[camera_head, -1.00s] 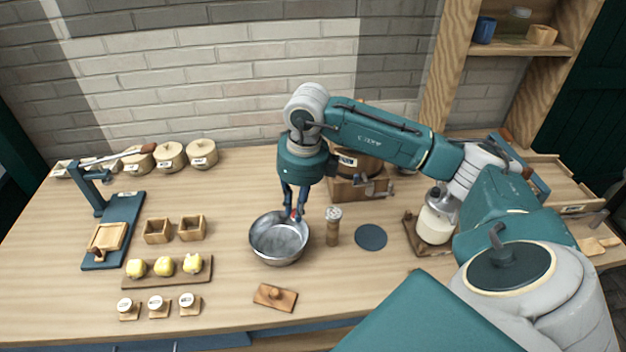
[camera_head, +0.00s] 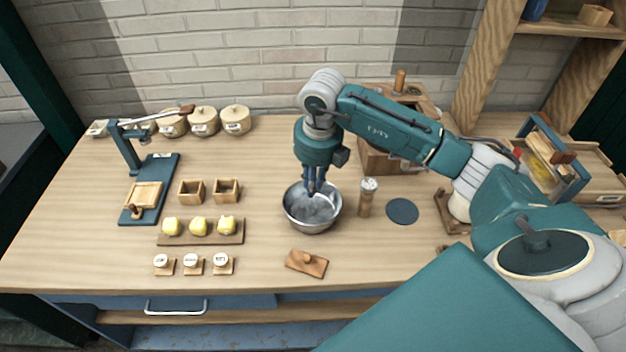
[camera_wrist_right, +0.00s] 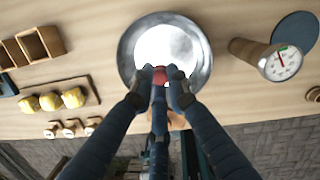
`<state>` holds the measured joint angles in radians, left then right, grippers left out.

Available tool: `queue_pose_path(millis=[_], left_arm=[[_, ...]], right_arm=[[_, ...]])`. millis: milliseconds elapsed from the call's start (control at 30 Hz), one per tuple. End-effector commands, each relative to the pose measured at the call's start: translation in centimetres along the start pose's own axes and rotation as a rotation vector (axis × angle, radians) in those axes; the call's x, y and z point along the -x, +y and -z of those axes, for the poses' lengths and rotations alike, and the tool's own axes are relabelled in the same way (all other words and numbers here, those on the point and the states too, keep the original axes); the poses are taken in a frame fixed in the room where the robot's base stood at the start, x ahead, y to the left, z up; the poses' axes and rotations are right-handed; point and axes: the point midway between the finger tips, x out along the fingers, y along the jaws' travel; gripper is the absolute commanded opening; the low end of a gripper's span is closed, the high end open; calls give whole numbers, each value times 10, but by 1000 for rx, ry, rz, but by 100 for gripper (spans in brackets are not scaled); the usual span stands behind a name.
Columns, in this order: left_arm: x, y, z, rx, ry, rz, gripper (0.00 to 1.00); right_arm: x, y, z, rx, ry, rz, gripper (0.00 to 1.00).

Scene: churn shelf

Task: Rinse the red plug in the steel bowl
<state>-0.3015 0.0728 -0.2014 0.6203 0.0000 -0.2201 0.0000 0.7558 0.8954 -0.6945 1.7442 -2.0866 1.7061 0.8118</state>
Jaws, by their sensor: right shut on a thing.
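The steel bowl (camera_head: 300,222) stands on the wooden table, and it also shows in the right wrist view (camera_wrist_right: 196,38). My right gripper (camera_head: 313,188) points down over the bowl, with its fingertips at the bowl's opening. In the right wrist view my right gripper (camera_wrist_right: 160,78) is shut on the red plug (camera_wrist_right: 160,75), which shows as a small red patch between the fingertips. The plug is hidden in the head view. Whether it touches what is in the bowl, I cannot tell. My left gripper is in neither view.
A dial thermometer (camera_head: 367,198) stands close to the right of the bowl, beside a dark round mat (camera_head: 402,211). A small wooden block with a knob (camera_head: 306,263) lies in front. A board (camera_head: 200,239) with yellow lumps lies to the left.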

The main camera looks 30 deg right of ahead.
Motion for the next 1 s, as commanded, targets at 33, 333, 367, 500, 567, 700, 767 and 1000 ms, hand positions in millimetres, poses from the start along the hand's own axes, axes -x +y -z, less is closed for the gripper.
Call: queue_pose_path(millis=[33, 333, 367, 500, 567, 700, 767, 1000], left_arm=[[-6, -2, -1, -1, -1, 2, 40], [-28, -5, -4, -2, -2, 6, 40], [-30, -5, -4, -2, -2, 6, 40], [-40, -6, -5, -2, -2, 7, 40], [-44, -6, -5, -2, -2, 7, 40], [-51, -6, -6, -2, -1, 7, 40], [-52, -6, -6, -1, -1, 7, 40], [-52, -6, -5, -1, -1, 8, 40]], right_arm=[[-8, 0, 1, 0, 1, 0, 5], [-36, -2, 4, 0, 0, 0, 5], [-38, -2, 5, 0, 0, 1, 5], [-51, -2, 6, 0, 1, 1, 5], [-56, -2, 7, 0, 0, 1, 5], [-64, -2, 8, 0, 0, 1, 5], [-66, -2, 8, 0, -1, 0, 5], [-67, -2, 8, 0, -1, 0, 5]])
